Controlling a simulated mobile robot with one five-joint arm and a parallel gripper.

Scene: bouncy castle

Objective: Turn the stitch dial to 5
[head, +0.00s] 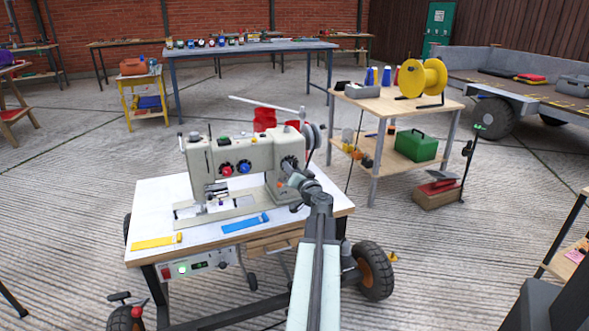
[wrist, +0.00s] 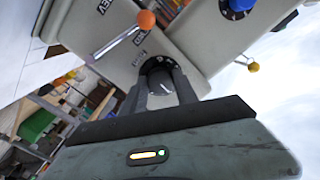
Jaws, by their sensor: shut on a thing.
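A cream sewing machine (head: 225,153) stands on a white-topped wheeled table (head: 150,205). My gripper (head: 286,172) is at the right end of the machine, by its pillar. In the wrist view, my gripper (wrist: 161,88) is shut on a dark round dial (wrist: 160,72) with a grey knob, set in the cream body. One finger is on each side of the knob. A small label sits just above the dial, too blurred to read.
A lever with an orange ball (wrist: 146,19) is close above the dial, near a label reading REV. A yellow-balled lever (wrist: 253,66) and another dark dial (wrist: 238,8) are to the right. Red (head: 226,170) and blue (head: 244,167) knobs sit on the machine's front.

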